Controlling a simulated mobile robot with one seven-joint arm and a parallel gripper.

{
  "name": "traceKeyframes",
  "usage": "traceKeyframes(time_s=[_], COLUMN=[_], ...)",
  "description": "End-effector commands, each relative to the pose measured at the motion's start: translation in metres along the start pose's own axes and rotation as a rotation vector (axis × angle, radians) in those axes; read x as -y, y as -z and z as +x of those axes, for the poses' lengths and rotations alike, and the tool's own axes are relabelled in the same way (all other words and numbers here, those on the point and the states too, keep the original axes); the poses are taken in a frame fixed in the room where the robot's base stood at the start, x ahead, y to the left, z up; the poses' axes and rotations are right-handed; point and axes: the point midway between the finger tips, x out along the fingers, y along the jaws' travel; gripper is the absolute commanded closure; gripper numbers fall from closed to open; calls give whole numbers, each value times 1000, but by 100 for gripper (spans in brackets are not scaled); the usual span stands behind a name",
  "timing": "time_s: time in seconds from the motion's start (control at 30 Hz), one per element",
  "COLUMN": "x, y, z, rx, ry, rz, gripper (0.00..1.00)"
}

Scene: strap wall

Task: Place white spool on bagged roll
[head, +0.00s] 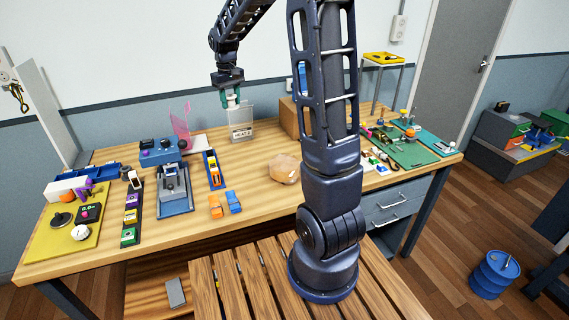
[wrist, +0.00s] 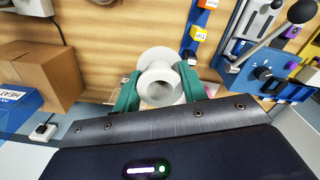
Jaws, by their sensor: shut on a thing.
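The white spool (wrist: 160,58) sits between the two green fingers of my gripper (wrist: 160,86) in the wrist view, its round flange and central hole facing the camera. The fingers are shut on it from both sides. A rounded, wrinkled tan bundle (head: 284,168), which looks like the bagged roll, lies on the bench to the right of and nearer than my gripper. Nothing is seen resting on it.
A cardboard box (head: 290,117) stands right of my gripper, partly behind my arm. A pale lettered panel (head: 241,120) shows just below the gripper. Blue strips, a grey device (head: 174,190) and orange blocks (head: 216,206) are left. Bare wood surrounds the tan bundle.

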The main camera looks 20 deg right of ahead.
Motion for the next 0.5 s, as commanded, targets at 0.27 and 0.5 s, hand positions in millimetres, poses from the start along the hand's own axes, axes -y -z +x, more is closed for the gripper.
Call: traceKeyframes(time_s=[0.27, 0.5], x=[-66, -99], y=[-81, -142], z=[6, 13], rx=[-1, -1], ry=[2, 4], rz=[194, 331], gripper=[80, 80])
